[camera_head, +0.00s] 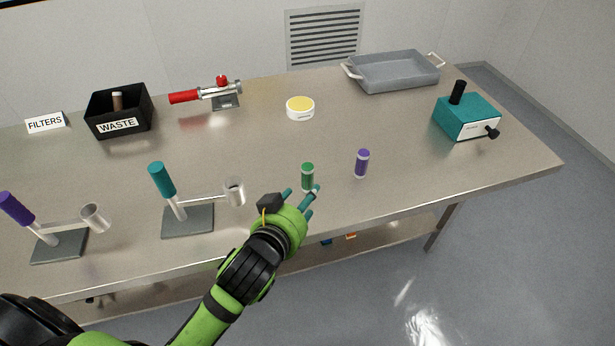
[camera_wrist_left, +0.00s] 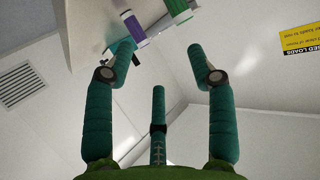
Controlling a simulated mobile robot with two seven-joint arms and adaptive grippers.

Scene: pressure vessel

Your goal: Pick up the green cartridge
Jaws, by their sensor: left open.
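The green cartridge (camera_head: 307,176) stands upright on the metal table near its front edge, with a pale band at its lower end. My left gripper (camera_head: 302,197) is open just in front of it, its teal fingers close to the cartridge's base. Whether they touch it I cannot tell. In the left wrist view the green cartridge (camera_wrist_left: 178,8) shows at the top edge, partly cut off, beyond the open fingers (camera_wrist_left: 155,62) and not between them. My right gripper is not in view.
A purple cartridge (camera_head: 362,163) stands just right of the green one. A teal-handled stand (camera_head: 187,219) is to the left. A yellow-topped round tub (camera_head: 300,108), grey tray (camera_head: 394,73), teal box (camera_head: 467,118) and black waste bin (camera_head: 119,112) stand farther off. The table centre is clear.

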